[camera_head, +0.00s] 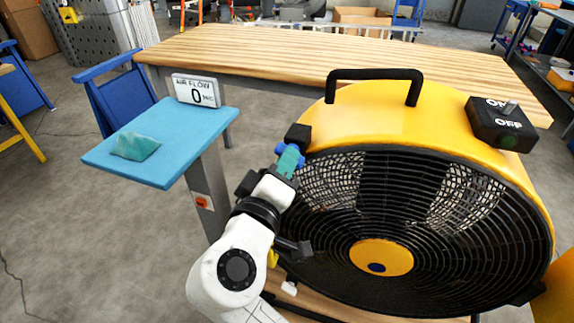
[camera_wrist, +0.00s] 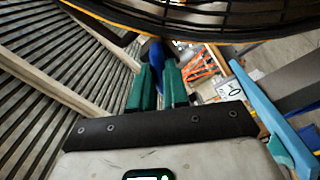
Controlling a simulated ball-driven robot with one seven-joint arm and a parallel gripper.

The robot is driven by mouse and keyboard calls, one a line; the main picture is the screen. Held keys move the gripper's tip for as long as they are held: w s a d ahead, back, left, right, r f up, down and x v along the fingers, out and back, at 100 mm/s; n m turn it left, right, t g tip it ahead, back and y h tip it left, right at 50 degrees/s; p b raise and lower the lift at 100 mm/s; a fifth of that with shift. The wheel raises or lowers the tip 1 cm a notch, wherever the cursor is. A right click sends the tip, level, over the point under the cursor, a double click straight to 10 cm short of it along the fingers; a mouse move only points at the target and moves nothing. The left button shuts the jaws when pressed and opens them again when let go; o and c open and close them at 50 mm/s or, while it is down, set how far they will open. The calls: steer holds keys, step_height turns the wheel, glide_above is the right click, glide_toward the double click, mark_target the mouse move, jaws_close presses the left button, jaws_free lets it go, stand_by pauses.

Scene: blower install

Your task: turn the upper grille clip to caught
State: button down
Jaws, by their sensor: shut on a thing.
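The yellow blower (camera_head: 455,130) stands on the right with its black round grille (camera_head: 425,200) facing me. The upper grille clip shows as a black block (camera_head: 298,136) at the grille's upper left rim, with blue parts (camera_head: 280,149) beside it. My gripper (camera_head: 289,158) is at this clip, its green fingers shut on the blue part. In the wrist view the blue piece (camera_wrist: 156,52) sits between the green fingertips of my gripper (camera_wrist: 158,75), under the grille's dark rim (camera_wrist: 200,33). The fingers hide part of the clip, and I cannot tell its turn position.
A blue side table (camera_head: 185,135) holds a display reading 0 (camera_head: 196,91) and a green cloth-like piece (camera_head: 135,146). A black switch box marked OFF (camera_head: 500,124) sits on the blower's top right. A black handle (camera_head: 375,75) arches over the blower. A wooden table (camera_head: 260,50) stands behind.

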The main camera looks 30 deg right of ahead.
steer(key=shift+f+m+b, duration=0.15)
steer(key=shift+m+b, duration=2.05)
steer(key=shift+b, duration=0.6)
steer(key=c, duration=1)
jaws_free()
steer(key=v, duration=0.7)
steer(key=shift+p, duration=0.3)
